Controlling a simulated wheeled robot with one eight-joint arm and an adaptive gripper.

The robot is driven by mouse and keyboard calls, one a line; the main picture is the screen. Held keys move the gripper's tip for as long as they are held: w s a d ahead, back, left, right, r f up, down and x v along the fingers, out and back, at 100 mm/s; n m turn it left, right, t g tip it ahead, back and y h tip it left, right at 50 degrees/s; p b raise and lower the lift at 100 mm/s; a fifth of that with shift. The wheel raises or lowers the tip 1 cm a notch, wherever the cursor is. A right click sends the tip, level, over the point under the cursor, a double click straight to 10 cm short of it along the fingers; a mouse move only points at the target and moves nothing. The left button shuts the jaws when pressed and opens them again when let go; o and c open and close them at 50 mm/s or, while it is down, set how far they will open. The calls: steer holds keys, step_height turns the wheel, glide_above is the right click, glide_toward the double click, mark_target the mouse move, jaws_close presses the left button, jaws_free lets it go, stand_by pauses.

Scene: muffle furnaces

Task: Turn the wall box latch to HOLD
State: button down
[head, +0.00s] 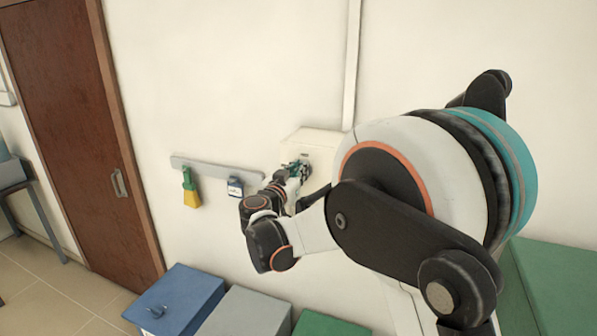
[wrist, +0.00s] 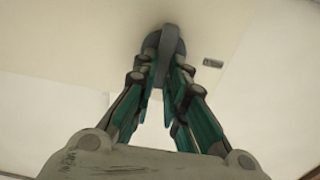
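The pale wall box (head: 312,142) is mounted on the wall near the middle of the head view. In the wrist view its face (wrist: 95,40) fills much of the upper picture. The latch (wrist: 166,44) is a dark grey round boss with a straight grey lever, standing nearly upright in this view with a slight tilt. My gripper (wrist: 164,72) has its green-padded fingers on both sides of the lever, closed in on it. In the head view my gripper (head: 299,170) is at the box front and hides the latch.
A small label plate (wrist: 213,62) is right of the latch; its text is unreadable. A grey wall rail (head: 217,172) left of the box carries a green-yellow item (head: 191,188) and a blue-white item (head: 235,187). Blue (head: 180,297), grey and green boxes stand below. A brown door (head: 75,120) is at left.

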steer(key=shift+f+n+b, duration=0.1)
steer(key=shift+n+b, duration=0.3)
steer(key=shift+w+a+f+n+b, duration=0.1)
steer(key=shift+a+f+n+b, duration=0.15)
steer(key=shift+n+b, duration=1.95)
steer(key=shift+w+a+f+n+b, duration=0.1)
steer(key=shift+a+f+n+b, duration=0.45)
steer(key=shift+n, duration=2.9)
steer(key=shift+w+r+n+b, duration=0.1)
steer(key=shift+n+b, duration=1.6)
steer(key=shift+n, duration=1.15)
steer(key=shift+f, duration=0.1)
steer(key=c, duration=1.6)
jaws_free()
steer(key=shift+s, duration=0.1)
